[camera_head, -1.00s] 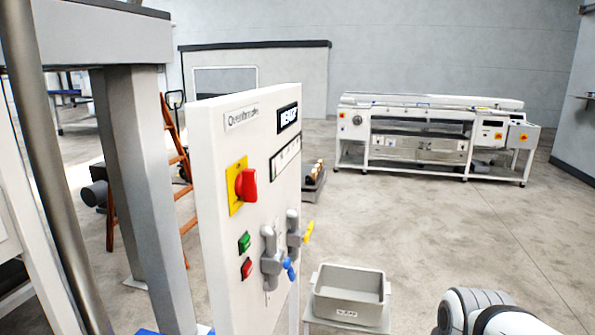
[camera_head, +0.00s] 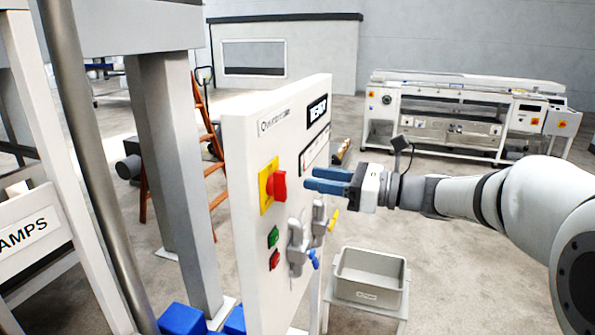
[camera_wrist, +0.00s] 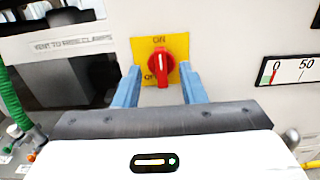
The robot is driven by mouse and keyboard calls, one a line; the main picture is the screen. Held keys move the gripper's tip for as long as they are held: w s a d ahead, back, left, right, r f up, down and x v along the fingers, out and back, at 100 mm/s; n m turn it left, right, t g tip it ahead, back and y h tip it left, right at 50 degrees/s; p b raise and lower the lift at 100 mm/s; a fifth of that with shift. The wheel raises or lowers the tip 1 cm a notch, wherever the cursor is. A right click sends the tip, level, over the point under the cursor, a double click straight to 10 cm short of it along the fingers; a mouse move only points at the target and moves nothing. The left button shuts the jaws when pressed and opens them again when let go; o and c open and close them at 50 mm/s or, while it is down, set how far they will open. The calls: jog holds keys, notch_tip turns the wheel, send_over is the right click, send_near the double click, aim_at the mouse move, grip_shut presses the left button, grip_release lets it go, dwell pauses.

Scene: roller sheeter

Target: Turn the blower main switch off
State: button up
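The main switch is a red rotary knob (camera_head: 276,186) on a yellow plate (camera_head: 266,199), on the white control panel (camera_head: 250,135). In the wrist view the red knob (camera_wrist: 161,68) stands upright, its white mark vertical and pointing towards the "ON" label at the top of the yellow plate (camera_wrist: 142,48). An "OFF" label is partly hidden at its left. My gripper (camera_head: 312,180) points at the panel from the right, its blue fingers apart. In the wrist view my gripper (camera_wrist: 160,80) has one finger low on each side of the knob, with nothing visibly held.
Below the switch are a green button (camera_head: 273,237), a red button (camera_head: 274,260) and grey valves (camera_head: 297,247) with blue and yellow handles. A grey bin (camera_head: 368,278) stands on a low stand. A post (camera_head: 180,180) stands left of the panel.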

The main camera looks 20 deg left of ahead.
aim_at(285, 174)
jog(key=a, duration=0.3)
jog(key=a+p, duration=0.1)
jog(key=a, duration=0.3)
jog(key=shift+w, duration=0.2)
jog(key=shift+c, duration=0.5)
